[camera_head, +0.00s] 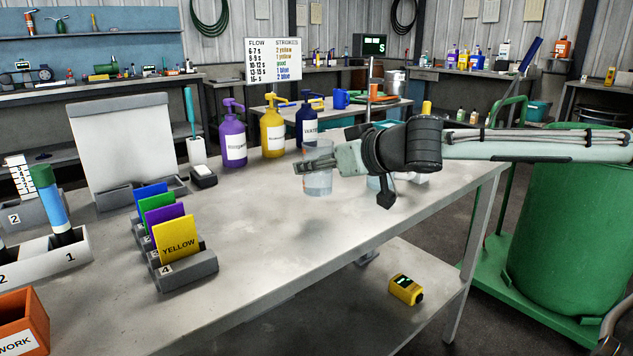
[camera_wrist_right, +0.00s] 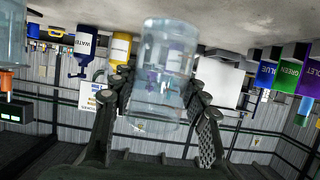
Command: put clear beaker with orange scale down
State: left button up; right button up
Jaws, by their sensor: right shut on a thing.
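The clear beaker (camera_head: 318,183) is between the fingers of my right gripper (camera_head: 312,166), over the worktable (camera_head: 260,235) near its far side. It looks upright in the head view. The right wrist view shows the scene upside down, with the fingers (camera_wrist_right: 160,105) on both sides of the beaker (camera_wrist_right: 165,60). I cannot make out an orange scale on it. Whether its base touches the tabletop or hangs just above is hard to tell. My left gripper is not in view.
Another clear vessel (camera_head: 374,183) stands partly hidden behind my right gripper. Purple (camera_head: 233,140), yellow (camera_head: 272,132) and blue (camera_head: 308,125) pump bottles stand behind the beaker. A card rack (camera_head: 190,272) sits at left. The tabletop in front of the beaker is clear.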

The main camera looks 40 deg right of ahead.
aim_at(317, 185)
jog(key=shift+w+d+f, duration=0.4)
jog(key=shift+w+f, duration=0.15)
jog(key=shift+w, duration=0.25)
notch_tip(317, 185, down, 3)
jog(key=shift+f+b, duration=0.1)
jog(key=shift+b, duration=0.55)
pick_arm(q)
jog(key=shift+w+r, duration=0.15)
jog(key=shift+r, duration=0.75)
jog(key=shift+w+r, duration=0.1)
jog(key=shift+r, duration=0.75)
pick_arm(e)
jog(key=shift+f, duration=0.3)
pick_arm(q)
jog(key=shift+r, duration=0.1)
pick_arm(e)
jog(key=shift+f, duration=0.15)
jog(key=o, duration=1.3)
jog(key=shift+c, duration=0.2)
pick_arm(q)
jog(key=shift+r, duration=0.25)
